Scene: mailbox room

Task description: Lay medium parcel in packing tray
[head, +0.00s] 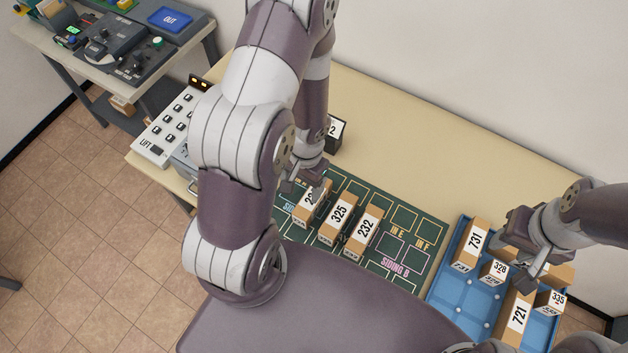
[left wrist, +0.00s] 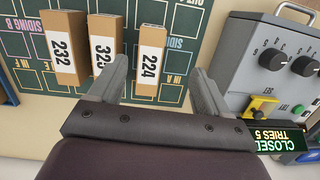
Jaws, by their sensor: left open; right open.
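The blue packing tray (head: 472,302) is at the right of the head view. It holds parcels 731 (head: 473,243), 328 (head: 493,271), 721 (head: 517,318) and 335 (head: 549,302), plus a brown parcel (head: 560,274) partly hidden by my right gripper. Parcels 224 (left wrist: 149,66), 325 (head: 338,217) and 232 (head: 364,230) stand in a row on the green mat (head: 412,276). I cannot tell which is the medium parcel. My left gripper (head: 315,190) is open at parcel 224, which shows between its fingers in the wrist view. My right gripper (head: 533,272) is open over the tray.
A dark box marked 2 (head: 337,133) stands behind the mat. A keypad panel (head: 172,127) is at the table's left end; a grey knob box (left wrist: 275,60) shows in the wrist view. A side bench (head: 120,55) holds devices.

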